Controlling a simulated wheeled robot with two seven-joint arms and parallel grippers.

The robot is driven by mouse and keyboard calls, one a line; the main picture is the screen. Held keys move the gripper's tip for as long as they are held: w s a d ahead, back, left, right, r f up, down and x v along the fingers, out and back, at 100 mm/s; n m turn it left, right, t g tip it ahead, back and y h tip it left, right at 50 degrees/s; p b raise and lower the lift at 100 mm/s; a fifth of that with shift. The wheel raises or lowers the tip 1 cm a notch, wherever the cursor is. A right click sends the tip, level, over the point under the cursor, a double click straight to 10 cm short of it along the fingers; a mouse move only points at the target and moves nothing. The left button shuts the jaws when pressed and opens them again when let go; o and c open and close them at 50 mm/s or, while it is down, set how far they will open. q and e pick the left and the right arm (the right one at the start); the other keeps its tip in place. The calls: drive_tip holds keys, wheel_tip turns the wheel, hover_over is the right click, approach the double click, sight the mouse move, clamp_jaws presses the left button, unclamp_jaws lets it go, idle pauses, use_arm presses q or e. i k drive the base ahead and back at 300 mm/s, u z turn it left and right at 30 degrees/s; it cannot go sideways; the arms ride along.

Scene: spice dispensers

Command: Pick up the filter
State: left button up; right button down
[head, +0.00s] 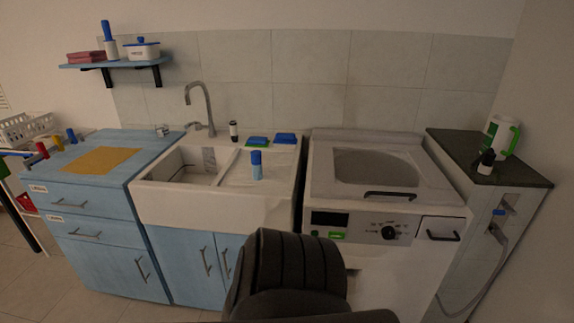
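I cannot pick out anything that is clearly the filter. A small metal cylinder (162,131) stands at the back of the blue counter. Neither my left nor my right gripper is in view. The inside of the closed drawers and cabinets is hidden.
A white sink (215,207) adjoins the blue counter (135,143). A white washing machine (330,267) stands right of it. A blue shelf (113,63) hangs at upper left.

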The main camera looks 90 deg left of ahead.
sight(256, 154)
drive_tip(key=u, duration=0.65)
drive_tip(key=i, duration=1.05)
drive_tip(key=u, duration=1)
